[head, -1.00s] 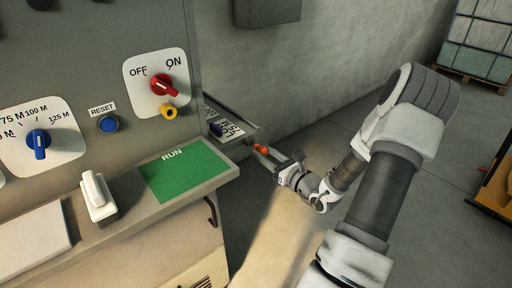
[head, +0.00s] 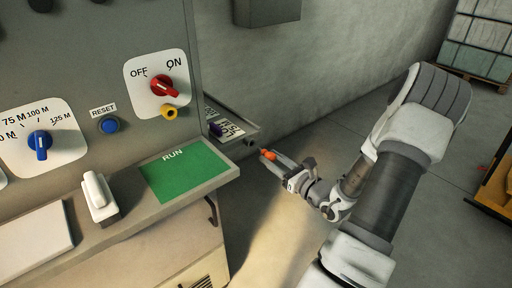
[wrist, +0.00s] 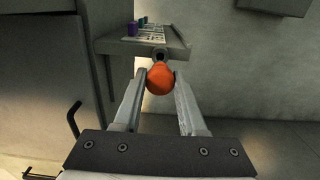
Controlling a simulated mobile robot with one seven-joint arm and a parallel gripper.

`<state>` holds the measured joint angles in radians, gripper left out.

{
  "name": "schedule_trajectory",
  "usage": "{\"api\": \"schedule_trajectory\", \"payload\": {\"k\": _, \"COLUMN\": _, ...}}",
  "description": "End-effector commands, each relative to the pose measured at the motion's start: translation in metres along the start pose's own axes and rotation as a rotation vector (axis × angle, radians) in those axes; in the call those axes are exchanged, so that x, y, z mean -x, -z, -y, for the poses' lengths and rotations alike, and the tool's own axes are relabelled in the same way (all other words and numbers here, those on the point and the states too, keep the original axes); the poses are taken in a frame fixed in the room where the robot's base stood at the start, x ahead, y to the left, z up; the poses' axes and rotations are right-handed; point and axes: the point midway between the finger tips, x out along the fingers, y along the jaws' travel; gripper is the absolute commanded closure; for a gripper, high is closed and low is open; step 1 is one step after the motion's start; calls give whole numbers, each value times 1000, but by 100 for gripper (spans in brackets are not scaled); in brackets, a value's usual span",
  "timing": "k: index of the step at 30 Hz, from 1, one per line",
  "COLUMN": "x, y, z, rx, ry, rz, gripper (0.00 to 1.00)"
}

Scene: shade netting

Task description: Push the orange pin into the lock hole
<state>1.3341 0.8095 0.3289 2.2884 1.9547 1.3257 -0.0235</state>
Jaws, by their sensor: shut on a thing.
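The orange pin (head: 270,156) is held between the fingertips of my gripper (head: 267,154), right of the cabinet and near the front corner of the small shelf. In the wrist view its round orange head (wrist: 160,80) sits between the two fingers; the rest of the pin is hidden. The lock hole appears to be the yellow ring (head: 169,111) under the red OFF/ON switch (head: 163,86). The pin is well apart from it.
The small side shelf (head: 234,118) holds printed cards and a purple object (head: 216,129). The desk ledge with a green RUN card (head: 187,168) juts out below the panel. A blue reset button (head: 108,124) is left of the yellow ring.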

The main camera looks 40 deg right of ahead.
Motion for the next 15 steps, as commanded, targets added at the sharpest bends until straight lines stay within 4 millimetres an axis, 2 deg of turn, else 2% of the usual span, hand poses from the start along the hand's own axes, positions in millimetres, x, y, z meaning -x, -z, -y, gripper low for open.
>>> {"api": "schedule_trajectory", "payload": {"k": 8, "x": 1, "y": 0, "z": 0, "rx": 0, "ry": 0, "rz": 0, "gripper": 100}}
{"api": "schedule_trajectory", "payload": {"k": 15, "x": 16, "y": 0, "z": 1, "rx": 0, "ry": 2, "rz": -1, "gripper": 100}}
